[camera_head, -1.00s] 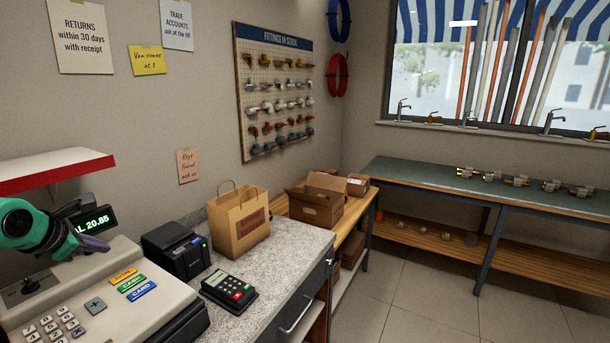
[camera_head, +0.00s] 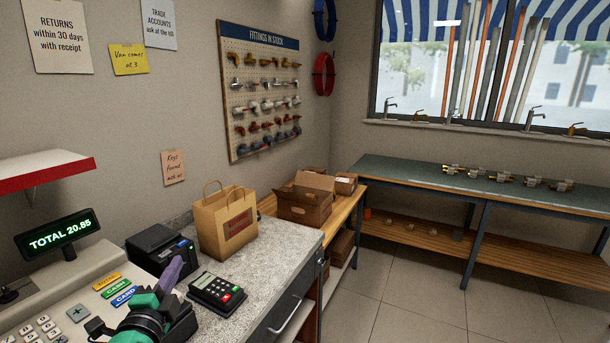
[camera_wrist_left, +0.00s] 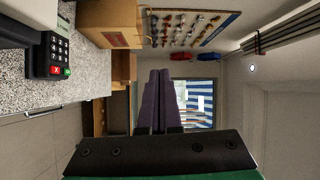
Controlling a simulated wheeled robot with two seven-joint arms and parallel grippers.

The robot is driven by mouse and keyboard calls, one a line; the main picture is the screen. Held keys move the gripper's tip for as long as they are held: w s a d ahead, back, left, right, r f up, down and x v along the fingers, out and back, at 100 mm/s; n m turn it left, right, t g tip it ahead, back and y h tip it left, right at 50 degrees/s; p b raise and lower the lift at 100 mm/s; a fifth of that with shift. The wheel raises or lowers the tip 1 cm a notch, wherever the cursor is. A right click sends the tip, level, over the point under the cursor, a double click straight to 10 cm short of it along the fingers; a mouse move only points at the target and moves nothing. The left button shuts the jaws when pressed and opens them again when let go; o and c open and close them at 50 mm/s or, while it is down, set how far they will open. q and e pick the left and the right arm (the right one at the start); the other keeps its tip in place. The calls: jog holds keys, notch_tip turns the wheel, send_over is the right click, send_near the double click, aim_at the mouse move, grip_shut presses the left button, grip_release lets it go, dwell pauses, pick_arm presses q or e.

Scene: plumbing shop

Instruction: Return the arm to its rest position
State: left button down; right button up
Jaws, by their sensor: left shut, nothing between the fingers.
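My left gripper (camera_head: 172,274) comes in at the bottom left of the head view, with a green wrist and purple fingers. It is in front of the cash register (camera_head: 60,305) and card terminal (camera_head: 216,292), pointing up and away. In the left wrist view its two purple fingers (camera_wrist_left: 158,100) lie together with nothing between them. The gripper is shut and empty. My right gripper is in neither view.
A receipt printer (camera_head: 160,250) and a paper bag (camera_head: 226,222) stand on the speckled counter (camera_head: 262,268). Open cardboard boxes (camera_head: 305,200) sit on a wooden bench beyond. A green-topped workbench (camera_head: 420,178) runs under the window. The tiled floor (camera_head: 400,290) is clear.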

pick_arm(q)
jog(key=s+a+f+n+g+y, duration=0.1)
jog(key=s+f+n+g, duration=0.4)
jog(key=f, duration=0.3)
jog(key=s+a+f+n+g+y, duration=0.1)
jog(key=s+f+n+g, duration=0.4)
jog(key=f, duration=0.4)
jog(key=s+d+f+n+g+h, duration=0.5)
jog(key=s+f, duration=0.5)
jog(key=s, duration=0.4)
notch_tip(320, 180, down, 27)
jog(key=s+m+g+y+b, duration=0.1)
jog(key=s+y+b, duration=0.1)
jog(key=b, duration=0.4)
jog(key=s+a+f+g+b, duration=0.1)
jog(key=s+f+b, duration=0.3)
jog(key=s+f, duration=1.3)
jog(key=shift+a+f, duration=0.5)
jog(key=shift+f, duration=0.35)
